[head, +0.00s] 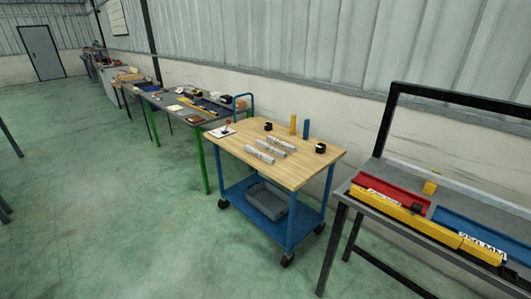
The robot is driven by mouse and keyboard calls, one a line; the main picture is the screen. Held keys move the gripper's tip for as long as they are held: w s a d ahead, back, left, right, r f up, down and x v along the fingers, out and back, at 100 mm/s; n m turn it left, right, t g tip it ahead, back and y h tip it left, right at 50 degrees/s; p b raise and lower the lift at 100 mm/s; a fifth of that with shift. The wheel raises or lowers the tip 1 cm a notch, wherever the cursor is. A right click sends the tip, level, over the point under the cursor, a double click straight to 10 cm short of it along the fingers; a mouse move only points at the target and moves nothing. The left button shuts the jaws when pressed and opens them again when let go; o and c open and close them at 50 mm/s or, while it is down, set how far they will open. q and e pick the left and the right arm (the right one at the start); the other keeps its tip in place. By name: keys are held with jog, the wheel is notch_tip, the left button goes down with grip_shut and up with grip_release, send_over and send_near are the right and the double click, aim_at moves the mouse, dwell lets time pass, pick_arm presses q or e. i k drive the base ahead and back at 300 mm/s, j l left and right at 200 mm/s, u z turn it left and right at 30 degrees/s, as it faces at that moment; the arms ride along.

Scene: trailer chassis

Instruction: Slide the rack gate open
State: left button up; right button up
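A grey-topped rack bench with dark legs and a black upright frame (392,128) stands at the right edge and is cut off by the picture. On it lie a red channel (393,189) and a blue channel (470,228). A long yellow bar (425,227) runs along their front side, with a white label near its right end. A small black block (417,209) sits by the bar near the red channel's end. I cannot tell for certain which part is the gate, or whether it is open. Neither of my grippers is in view.
Cluttered benches (158,104) line the wall beyond.

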aim_at(434, 230)
jog(key=z, duration=1.25)
